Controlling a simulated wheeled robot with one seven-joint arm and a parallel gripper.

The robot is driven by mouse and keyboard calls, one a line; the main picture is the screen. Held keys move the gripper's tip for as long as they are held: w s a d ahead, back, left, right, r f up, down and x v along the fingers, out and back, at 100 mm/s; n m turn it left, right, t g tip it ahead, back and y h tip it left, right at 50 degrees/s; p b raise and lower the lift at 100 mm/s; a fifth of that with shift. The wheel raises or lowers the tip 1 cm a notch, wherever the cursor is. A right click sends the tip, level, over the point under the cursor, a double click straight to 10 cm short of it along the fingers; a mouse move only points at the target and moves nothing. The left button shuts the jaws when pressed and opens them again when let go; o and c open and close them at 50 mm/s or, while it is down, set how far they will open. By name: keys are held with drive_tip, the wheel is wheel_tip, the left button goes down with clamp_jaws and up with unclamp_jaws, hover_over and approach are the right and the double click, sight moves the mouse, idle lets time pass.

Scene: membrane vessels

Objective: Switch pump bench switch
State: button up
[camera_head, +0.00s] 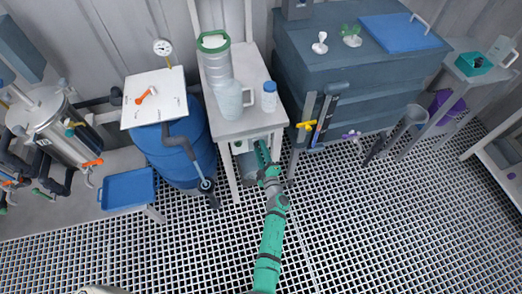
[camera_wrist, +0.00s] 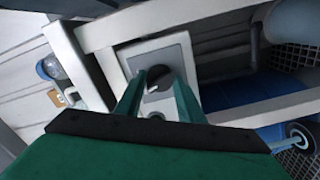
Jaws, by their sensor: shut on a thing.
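The pump bench (camera_head: 243,127) is a narrow pale bench in the middle of the head view. In the wrist view, its switch is a dark round knob (camera_wrist: 158,77) with a light pointer mark on a light grey plate (camera_wrist: 172,50). The plate sits in the bench's pale frame. My gripper (camera_wrist: 160,88) reaches the plate with its two green fingers on either side of the knob, shut on it. In the head view, my gripper (camera_head: 261,152) is just below the bench's front edge, and the knob is hidden there.
A blue drum (camera_head: 178,160) is close on the left. A dark cabinet (camera_head: 345,90) is on the right. The grated floor in front is clear.

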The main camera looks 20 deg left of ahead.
drive_tip(key=shift+r+n, duration=0.1)
drive_tip(key=shift+n, duration=0.7)
drive_tip(key=o, duration=1.1)
drive_tip(key=shift+c, duration=0.2)
drive_tip(key=shift+s, duration=0.1)
drive_tip(key=v, duration=1)
drive_tip(key=shift+s+d, duration=0.25)
